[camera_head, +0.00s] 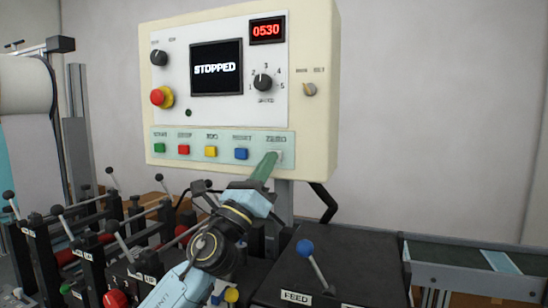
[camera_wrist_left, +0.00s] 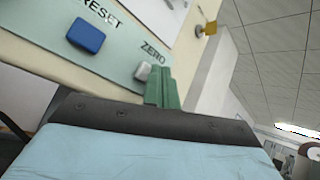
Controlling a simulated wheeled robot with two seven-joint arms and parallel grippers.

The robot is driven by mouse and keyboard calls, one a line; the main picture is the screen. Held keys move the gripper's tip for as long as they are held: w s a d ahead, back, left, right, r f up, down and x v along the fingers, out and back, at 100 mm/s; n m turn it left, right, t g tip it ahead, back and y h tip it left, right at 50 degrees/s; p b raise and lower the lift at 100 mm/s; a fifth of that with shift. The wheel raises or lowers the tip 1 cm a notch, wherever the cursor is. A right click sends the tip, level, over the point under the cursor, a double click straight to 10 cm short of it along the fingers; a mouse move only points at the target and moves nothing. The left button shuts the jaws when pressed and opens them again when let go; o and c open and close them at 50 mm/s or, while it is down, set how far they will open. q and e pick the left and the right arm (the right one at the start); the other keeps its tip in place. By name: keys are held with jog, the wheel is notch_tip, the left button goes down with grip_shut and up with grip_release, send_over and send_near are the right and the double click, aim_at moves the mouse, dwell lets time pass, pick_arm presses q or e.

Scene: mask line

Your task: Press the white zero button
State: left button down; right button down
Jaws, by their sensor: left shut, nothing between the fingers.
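The white zero button (camera_wrist_left: 143,71) sits under the ZERO label at the right end of the panel's lower button strip (camera_head: 217,159). My left gripper (camera_head: 270,158) is shut and empty, its green fingers pointing at the panel. In the head view its tips overlap the left part of the white zero button (camera_head: 279,155). In the left wrist view the green fingers (camera_wrist_left: 161,88) are just right of the button. I cannot tell whether they touch it. My right gripper is not in view.
The blue reset button (camera_wrist_left: 86,36) is left of zero. Yellow, red and green buttons follow further left. The screen (camera_head: 216,68) reads STOPPED and the red counter (camera_head: 267,30) reads 0530. Levers (camera_head: 60,225) and a blue-knobbed FEED lever (camera_head: 305,247) stand below.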

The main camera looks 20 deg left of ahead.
pick_arm(q)
jog(key=shift+w+b, duration=0.3)
jog(key=shift+w, duration=0.15)
dwell(0.4)
dwell(0.3)
jog(key=shift+s+p, duration=0.5)
jog(key=shift+s, duration=0.4)
jog(key=s+p, duration=0.2)
jog(key=s, duration=0.3)
jog(key=shift+d, duration=0.15)
dwell(0.6)
